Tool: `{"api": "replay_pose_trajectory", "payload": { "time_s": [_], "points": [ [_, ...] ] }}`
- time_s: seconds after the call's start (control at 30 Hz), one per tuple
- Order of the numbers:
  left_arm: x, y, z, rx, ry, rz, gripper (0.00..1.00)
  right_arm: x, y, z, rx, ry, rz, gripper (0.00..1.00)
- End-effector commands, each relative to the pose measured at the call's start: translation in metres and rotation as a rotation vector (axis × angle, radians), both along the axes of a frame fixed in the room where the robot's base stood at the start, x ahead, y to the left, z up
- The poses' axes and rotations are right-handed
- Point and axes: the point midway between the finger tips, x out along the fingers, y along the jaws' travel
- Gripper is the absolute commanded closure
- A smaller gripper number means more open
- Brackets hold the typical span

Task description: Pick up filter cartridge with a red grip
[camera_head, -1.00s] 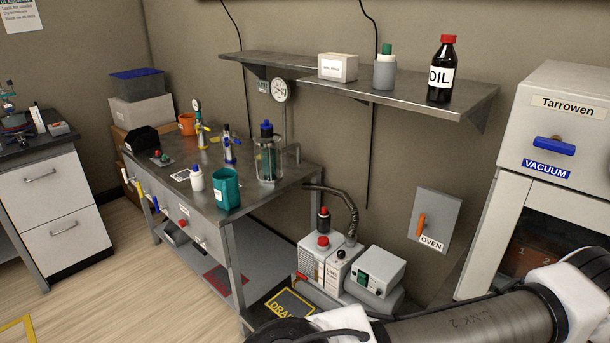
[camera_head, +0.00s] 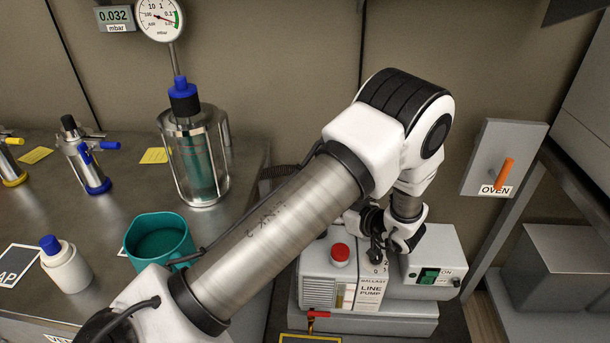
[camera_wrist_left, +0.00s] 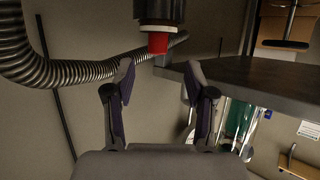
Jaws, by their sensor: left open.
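The filter cartridge, dark with a red grip (camera_wrist_left: 158,43), shows at the top centre of the left wrist view. It is just beyond my left gripper (camera_wrist_left: 158,72), roughly in line with the gap between the fingers. The fingers are open with nothing between them. In the head view my left arm reaches across the middle to the line pump, and its wrist and gripper are over the pump. My right gripper is out of view.
The line pump (camera_head: 325,279) has a red knob, beside a white box with a green switch (camera_head: 437,260). A ribbed hose (camera_wrist_left: 75,72) runs close to the gripper. The bench (camera_head: 110,218) holds a teal cup (camera_head: 150,246) and a glass vessel (camera_head: 212,170). An oven switch (camera_head: 500,165) is on the wall.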

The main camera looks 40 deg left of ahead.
Motion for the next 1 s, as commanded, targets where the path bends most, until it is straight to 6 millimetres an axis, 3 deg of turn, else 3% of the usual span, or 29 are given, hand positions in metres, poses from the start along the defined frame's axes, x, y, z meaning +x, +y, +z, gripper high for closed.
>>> {"api": "replay_pose_trajectory", "payload": {
  "time_s": [0.4,0.63,0.67,0.8,1.0],
  "points": [
    [0.003,0.060,-0.027,-0.003,0.004,0.001,0.45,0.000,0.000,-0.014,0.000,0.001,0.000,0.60],
    [0.003,0.063,-0.027,-0.002,0.003,-0.002,0.45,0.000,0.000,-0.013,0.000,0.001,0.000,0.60],
    [0.003,0.063,-0.027,-0.002,0.003,-0.002,0.52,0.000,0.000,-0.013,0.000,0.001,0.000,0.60],
    [0.003,0.063,-0.027,-0.003,0.004,-0.002,1.00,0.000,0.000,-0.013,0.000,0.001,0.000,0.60],
    [0.003,0.063,-0.028,-0.003,0.004,-0.002,1.00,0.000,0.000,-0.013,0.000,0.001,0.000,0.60]
  ]
}}
